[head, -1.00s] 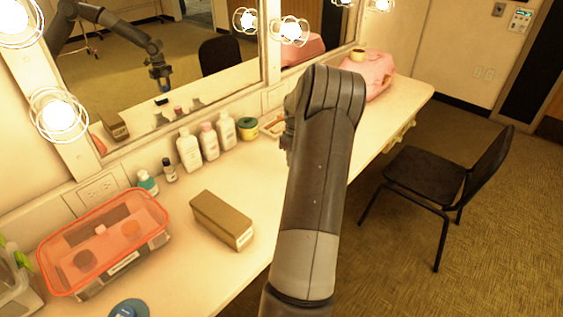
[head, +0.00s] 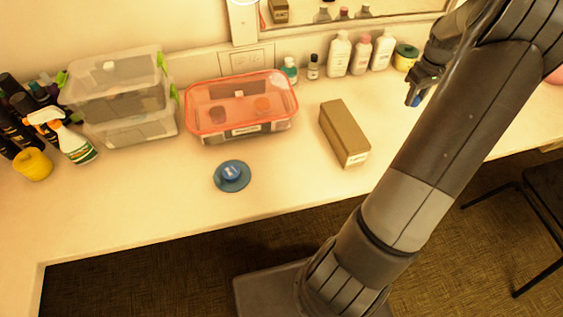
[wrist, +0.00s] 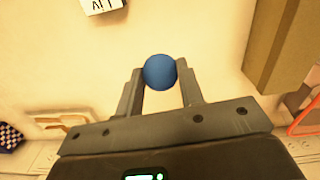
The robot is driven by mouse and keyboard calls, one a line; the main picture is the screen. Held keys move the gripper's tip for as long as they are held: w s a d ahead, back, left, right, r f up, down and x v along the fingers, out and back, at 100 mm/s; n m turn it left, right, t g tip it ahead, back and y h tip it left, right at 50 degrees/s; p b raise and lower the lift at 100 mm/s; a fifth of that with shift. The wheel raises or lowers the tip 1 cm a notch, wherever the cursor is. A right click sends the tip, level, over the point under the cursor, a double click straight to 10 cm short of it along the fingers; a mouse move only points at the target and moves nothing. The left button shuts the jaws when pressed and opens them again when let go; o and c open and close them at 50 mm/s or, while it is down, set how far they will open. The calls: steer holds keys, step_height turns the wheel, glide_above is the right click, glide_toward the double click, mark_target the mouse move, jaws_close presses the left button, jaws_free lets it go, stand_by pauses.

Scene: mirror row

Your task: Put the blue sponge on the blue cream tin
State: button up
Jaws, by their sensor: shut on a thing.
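The blue sponge (wrist: 160,72) shows as a round blue shape between the two fingers of my gripper (wrist: 163,90) in the wrist view, and my gripper is shut on it. In the head view my gripper (head: 416,97) hangs above the counter at the right, to the right of the brown box, with only a bit of blue showing at its tips. Nothing lies on top of the tin.
A brown box (head: 343,130) stands between my gripper and the tin. A red-lidded container (head: 240,105) stands behind the tin. White bottles (head: 338,53) line the mirror. A spray bottle (head: 75,145) and a yellow roll (head: 33,165) stand far left. Counter around the tin is clear.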

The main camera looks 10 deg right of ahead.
steer(key=w+a+n, duration=0.1)
steer(key=a, duration=0.7)
steer(key=w+a+r+n, duration=0.1)
steer(key=a, duration=0.7)
steer(key=w+a+n, duration=0.2)
steer(key=a, duration=0.6)
steer(key=shift+r, duration=0.4)
steer(key=s+a+n, duration=0.3)
steer(key=s+a, duration=0.1)
steer(key=a, duration=0.9)
steer(key=n, duration=0.2)
glide_above(231, 171)
step_height(231, 171, down, 7)
steer(key=shift+d, duration=0.1)
steer(key=shift+f, duration=2.05)
steer(key=shift+f, duration=0.1)
